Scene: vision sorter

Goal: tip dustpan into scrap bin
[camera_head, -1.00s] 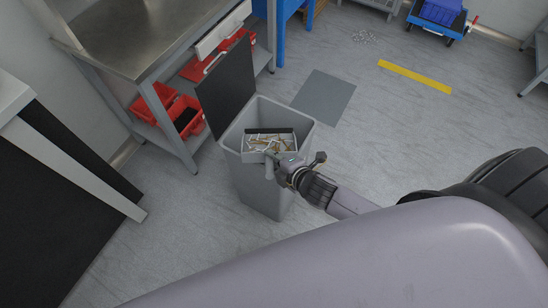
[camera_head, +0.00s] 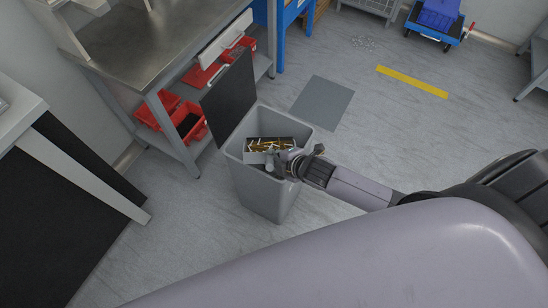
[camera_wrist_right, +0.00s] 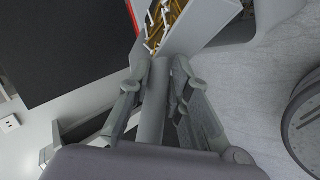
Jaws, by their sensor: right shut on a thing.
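The grey scrap bin (camera_head: 268,200) stands on the floor with its dark lid (camera_head: 230,95) swung up on the left. The grey dustpan (camera_head: 256,158) is over the bin's open mouth, tilted, with brass-coloured and pale scraps (camera_head: 272,144) in it. My right gripper (camera_head: 286,163) is shut on the dustpan's handle at the bin's right rim. In the right wrist view the handle (camera_wrist_right: 154,105) runs between the two fingers of the gripper (camera_wrist_right: 160,80), and the pan (camera_wrist_right: 205,22) with scraps shows beyond. My left gripper is out of view.
A steel workbench (camera_head: 150,45) with red trays (camera_head: 187,122) on its lower shelf stands left of the bin. A grey floor mat (camera_head: 322,102) and a yellow strip (camera_head: 412,81) lie behind. Small bits (camera_head: 365,43) lie on the far floor. The floor right of the bin is open.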

